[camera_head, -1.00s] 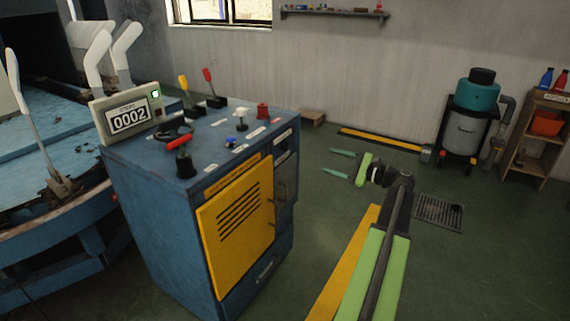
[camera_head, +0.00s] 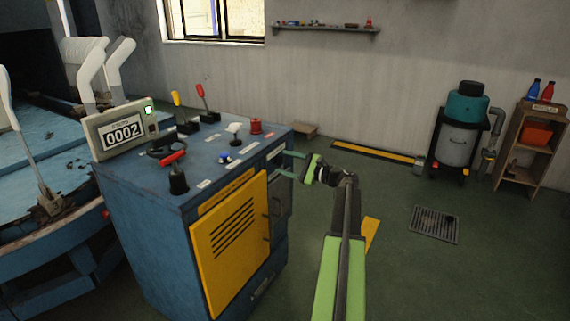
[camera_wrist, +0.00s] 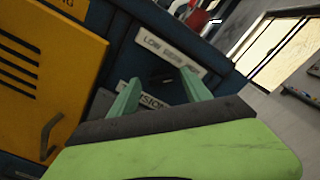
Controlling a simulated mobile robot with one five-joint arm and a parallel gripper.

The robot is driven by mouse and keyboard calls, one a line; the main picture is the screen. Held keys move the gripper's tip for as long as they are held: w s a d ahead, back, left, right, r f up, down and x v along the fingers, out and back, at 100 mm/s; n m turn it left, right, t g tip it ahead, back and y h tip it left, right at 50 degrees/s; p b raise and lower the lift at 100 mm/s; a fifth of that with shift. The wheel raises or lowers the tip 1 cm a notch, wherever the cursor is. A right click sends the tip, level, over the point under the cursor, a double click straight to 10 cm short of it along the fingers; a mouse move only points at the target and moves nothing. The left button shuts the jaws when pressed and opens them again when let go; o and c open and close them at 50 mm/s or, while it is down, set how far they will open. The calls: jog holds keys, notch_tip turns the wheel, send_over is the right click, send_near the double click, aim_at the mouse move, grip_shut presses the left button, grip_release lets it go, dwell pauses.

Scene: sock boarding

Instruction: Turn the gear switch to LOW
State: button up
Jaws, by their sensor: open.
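The gear switch (camera_wrist: 163,79) is a small dark shape under a white label (camera_wrist: 170,50) in the wrist view. The label seems to read LOW GEAR HIGH. Which way the switch points cannot be told. It is on the upper right front of the blue cabinet (camera_head: 150,235), where my gripper partly covers the spot in the head view. My gripper (camera_head: 290,165) is open and empty, its fingers pointing at this panel. In the wrist view my gripper (camera_wrist: 158,76) has a green finger on either side of the switch area. Contact cannot be told.
A yellow door (camera_head: 230,230) with a handle is left of my gripper.

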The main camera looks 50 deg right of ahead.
jog(key=shift+w+a, duration=0.1)
jog(key=shift+w, duration=0.3)
grip_shut()
